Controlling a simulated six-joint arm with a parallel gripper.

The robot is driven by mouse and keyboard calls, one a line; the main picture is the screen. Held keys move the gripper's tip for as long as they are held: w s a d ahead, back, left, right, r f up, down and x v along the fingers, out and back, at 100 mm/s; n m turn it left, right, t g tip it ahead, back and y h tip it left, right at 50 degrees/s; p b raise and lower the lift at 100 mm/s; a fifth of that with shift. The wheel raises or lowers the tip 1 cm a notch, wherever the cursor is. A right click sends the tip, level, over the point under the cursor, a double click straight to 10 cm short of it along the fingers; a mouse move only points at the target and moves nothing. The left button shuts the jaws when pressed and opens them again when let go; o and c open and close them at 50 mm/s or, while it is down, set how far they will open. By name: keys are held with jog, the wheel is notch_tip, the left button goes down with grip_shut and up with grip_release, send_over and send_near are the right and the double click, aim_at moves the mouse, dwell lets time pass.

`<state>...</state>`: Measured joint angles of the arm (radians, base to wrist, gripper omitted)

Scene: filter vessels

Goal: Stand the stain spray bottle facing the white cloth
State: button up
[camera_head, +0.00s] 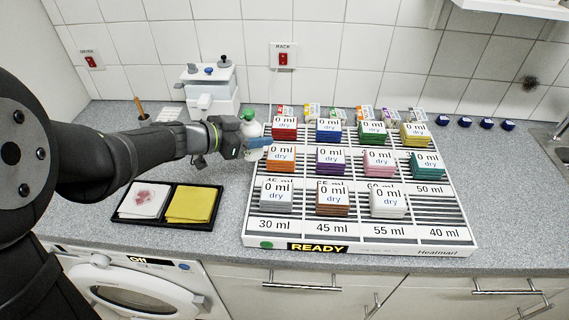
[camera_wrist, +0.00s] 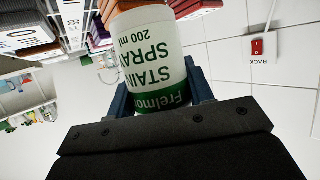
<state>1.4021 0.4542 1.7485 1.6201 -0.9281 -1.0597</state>
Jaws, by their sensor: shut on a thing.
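The stain spray bottle (camera_head: 248,116) is white with green, and its green top shows above my gripper (camera_head: 253,144) in the head view. My gripper is shut on it near the left edge of the rack. In the wrist view the bottle (camera_wrist: 152,62) sits between the fingers, its "STAIN SPRAY 200 ml" label upside down in the picture and turned toward the wrist camera. The bottle looks about upright; whether its base touches the counter is hidden. The white cloth (camera_head: 145,199), with a red stain, lies in the left half of a black tray (camera_head: 167,226).
A yellow cloth (camera_head: 193,204) fills the tray's right half. A white rack (camera_head: 360,240) with several colored "0 ml dry" stacks stands right of my gripper. A white appliance (camera_head: 210,90) stands behind. Several small packets line the rack's back. Counter between tray and rack is clear.

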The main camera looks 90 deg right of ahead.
jog(key=s, duration=0.2)
jog(key=shift+s+a+r+m+g+y, duration=0.1)
jog(key=shift+s+a+m+g+y, duration=0.1)
jog(key=shift+s+m+g+y, duration=0.15)
jog(key=shift+w+d+f, duration=0.9)
jog(key=shift+w+f, duration=0.75)
jog(key=shift+f, duration=0.15)
jog(key=shift+w+d+f, duration=0.9)
jog(key=shift+w+f, duration=0.8)
jog(key=shift+f, duration=0.15)
jog(key=shift+w+d+f, duration=0.9)
jog(key=shift+w+f, duration=0.75)
jog(key=shift+f, duration=0.15)
jog(key=shift+f, duration=0.1)
jog(key=o, duration=1.1)
jog(key=shift+f, duration=0.1)
jog(key=shift+o, duration=0.2)
